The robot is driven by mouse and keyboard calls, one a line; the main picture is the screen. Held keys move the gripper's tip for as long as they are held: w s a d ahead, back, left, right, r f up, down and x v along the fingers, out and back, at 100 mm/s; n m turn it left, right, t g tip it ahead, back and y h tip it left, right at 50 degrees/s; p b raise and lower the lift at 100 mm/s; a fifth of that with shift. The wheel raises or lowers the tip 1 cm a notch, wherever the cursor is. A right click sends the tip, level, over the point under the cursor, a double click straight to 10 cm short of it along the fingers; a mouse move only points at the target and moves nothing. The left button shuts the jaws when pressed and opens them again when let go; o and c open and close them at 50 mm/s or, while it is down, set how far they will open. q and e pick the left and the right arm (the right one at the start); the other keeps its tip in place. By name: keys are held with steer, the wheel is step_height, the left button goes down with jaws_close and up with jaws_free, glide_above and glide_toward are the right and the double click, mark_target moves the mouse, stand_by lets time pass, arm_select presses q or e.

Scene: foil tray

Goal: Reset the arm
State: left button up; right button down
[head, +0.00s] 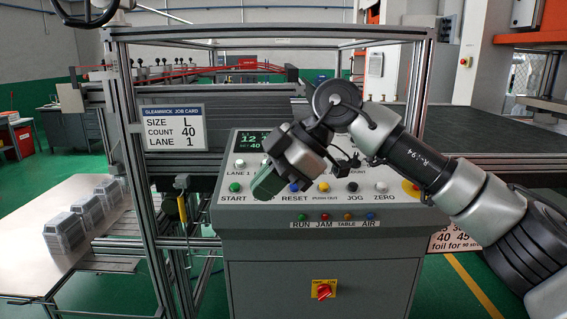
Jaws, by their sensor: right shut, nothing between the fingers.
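My right arm comes in from the right, bent at the elbow in front of the grey control panel (325,215). My right gripper (266,186) points down and left over the panel's left half, near the START and RESET labels. Its fingers look shut and hold nothing. It hides part of the button row and of the panel's small screen (252,141). I cannot tell whether it touches the panel. My left gripper is not in view.
The panel carries several coloured buttons, with a red rotary switch (323,290) below. A metal frame post (143,200) and a job card (175,127) stand left of it. Foil trays (62,230) sit on a table at far left. A dark conveyor (480,140) lies behind my arm.

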steer(key=s+a+f+n+g+y, duration=0.2)
steer(key=s+a+f+y, duration=0.15)
steer(key=a+y, duration=0.55)
steer(key=w+d+f+m+t+h, duration=0.25)
steer(key=d+f+m+t, duration=0.25)
steer(key=d+m+t, duration=0.45)
steer(key=w+d+f+m+t+h, duration=0.1)
steer(key=d+f+m+t+h, duration=0.4)
steer(key=m+t, duration=0.7)
steer(key=s+d+f+m+g+h, duration=0.4)
steer(key=d+f+h, duration=0.5)
steer(key=f, duration=0.6)
steer(key=s+d+f+n+g, duration=0.1)
steer(key=s+d+f+g, duration=0.3)
steer(key=s, duration=0.4)
steer(key=s+d+f+n+g, duration=0.1)
steer(key=s+d+f+g, duration=0.15)
steer(key=s+f, duration=0.45)
steer(key=s+d+f+n+g, duration=0.1)
steer(key=s+d+f+g, duration=0.3)
steer(key=s, duration=0.6)
step_height(320, 180, down, 25)
steer(key=a+g, duration=0.2)
steer(key=s+d+f+g+h, duration=0.1)
steer(key=s+d+f, duration=0.2)
steer(key=s+f, duration=1.3)
steer(key=shift+s+d+f, duration=0.15)
steer(key=shift+s, duration=0.3)
